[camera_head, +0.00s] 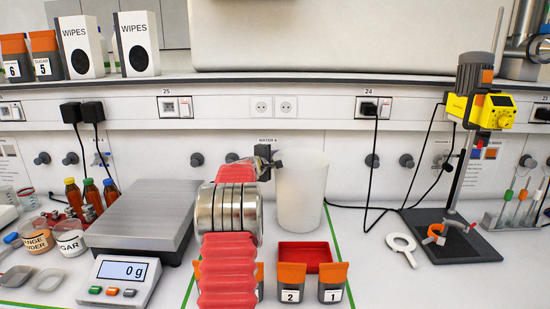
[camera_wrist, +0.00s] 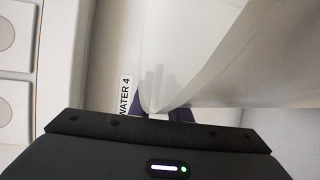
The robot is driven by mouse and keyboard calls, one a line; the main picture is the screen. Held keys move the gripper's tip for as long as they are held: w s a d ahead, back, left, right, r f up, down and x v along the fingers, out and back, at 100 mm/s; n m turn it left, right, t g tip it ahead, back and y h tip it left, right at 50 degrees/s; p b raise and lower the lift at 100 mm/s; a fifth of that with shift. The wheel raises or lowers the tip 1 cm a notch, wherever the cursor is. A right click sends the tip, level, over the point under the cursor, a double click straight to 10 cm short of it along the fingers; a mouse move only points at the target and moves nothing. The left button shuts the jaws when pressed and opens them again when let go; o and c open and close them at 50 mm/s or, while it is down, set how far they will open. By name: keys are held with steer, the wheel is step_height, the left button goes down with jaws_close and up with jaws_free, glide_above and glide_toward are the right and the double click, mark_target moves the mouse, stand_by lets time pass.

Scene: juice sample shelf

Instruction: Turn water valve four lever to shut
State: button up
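The label for water valve four, "WATER 4" (camera_wrist: 126,95), shows in the wrist view at the left of my gripper, and the same small label (camera_head: 267,140) is on the wall in the head view. My dark gripper (camera_head: 274,160) is at the wall just below it. The valve's lever is not distinguishable; my arm and gripper cover that spot. A tall white container (camera_head: 302,195) stands right of my gripper, close to it. In the wrist view a large pale surface (camera_wrist: 215,50) covers much of the picture and hides the fingertips. I cannot tell how far apart the fingers are.
Dark wall knobs (camera_head: 197,159) sit on either side. A scale (camera_head: 145,215) and bottles (camera_head: 74,197) are at left. A red tray (camera_head: 304,255) and orange-topped pouches (camera_head: 333,283) stand in front. A yellow stirrer (camera_head: 481,110) on a stand is at right. A shelf (camera_head: 330,80) runs above.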

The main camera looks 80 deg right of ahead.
steer(key=shift+o, duration=1.3)
steer(key=shift+w, duration=0.1)
steer(key=shift+r, duration=0.1)
steer(key=shift+a, duration=0.15)
steer(key=v, duration=1.3)
steer(key=shift+a, duration=0.25)
steer(key=shift+w, duration=0.1)
steer(key=shift+w, duration=0.1)
